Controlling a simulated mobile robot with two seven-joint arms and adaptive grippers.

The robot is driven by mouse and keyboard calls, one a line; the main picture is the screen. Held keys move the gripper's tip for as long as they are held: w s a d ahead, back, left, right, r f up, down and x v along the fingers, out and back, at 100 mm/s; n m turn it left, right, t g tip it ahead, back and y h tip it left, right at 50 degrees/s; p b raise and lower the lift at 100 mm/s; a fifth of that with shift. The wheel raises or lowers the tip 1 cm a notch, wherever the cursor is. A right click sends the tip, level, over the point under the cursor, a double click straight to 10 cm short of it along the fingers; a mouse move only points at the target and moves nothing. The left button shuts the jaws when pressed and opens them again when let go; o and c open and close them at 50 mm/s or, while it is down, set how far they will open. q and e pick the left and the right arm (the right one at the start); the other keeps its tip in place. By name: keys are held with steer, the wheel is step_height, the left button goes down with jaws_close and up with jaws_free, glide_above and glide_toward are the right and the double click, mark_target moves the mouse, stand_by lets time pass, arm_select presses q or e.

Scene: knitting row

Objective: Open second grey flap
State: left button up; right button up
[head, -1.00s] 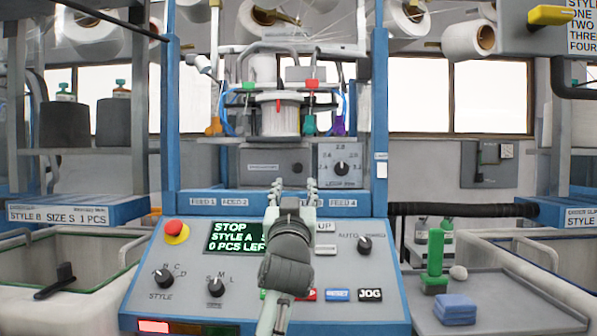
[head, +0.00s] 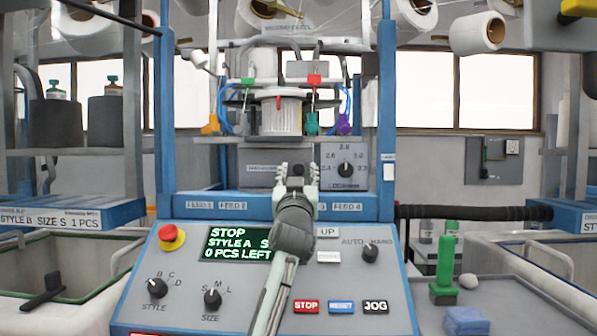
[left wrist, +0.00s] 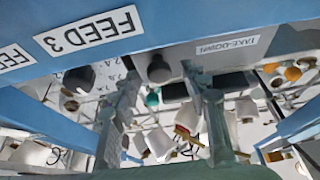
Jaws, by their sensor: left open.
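My left gripper (head: 298,171) is in front of the machine's middle, above the control panel, its fingers pointing at the grey take-down box (head: 256,169). It is open, with a clear gap and nothing between the fingers. In the left wrist view the open fingers (left wrist: 160,82) frame a dark round knob (left wrist: 159,69) beyond them, near the TAKE-DOWN label (left wrist: 227,44); I cannot tell whether they touch it. I cannot make out for sure a part that is the second grey flap. My right gripper is not in view.
The control panel (head: 178,316) carries a red stop button (head: 171,237), a display (head: 226,256) and dials. A FEED 3 label (left wrist: 88,31) is close in the wrist view. A dial box (head: 352,184) stands right of the gripper. Coloured yarn guides hang above. A grey table (head: 530,300) holds green and blue pieces.

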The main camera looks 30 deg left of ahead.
arm_select(q)
jaws_close()
stand_by(0.3)
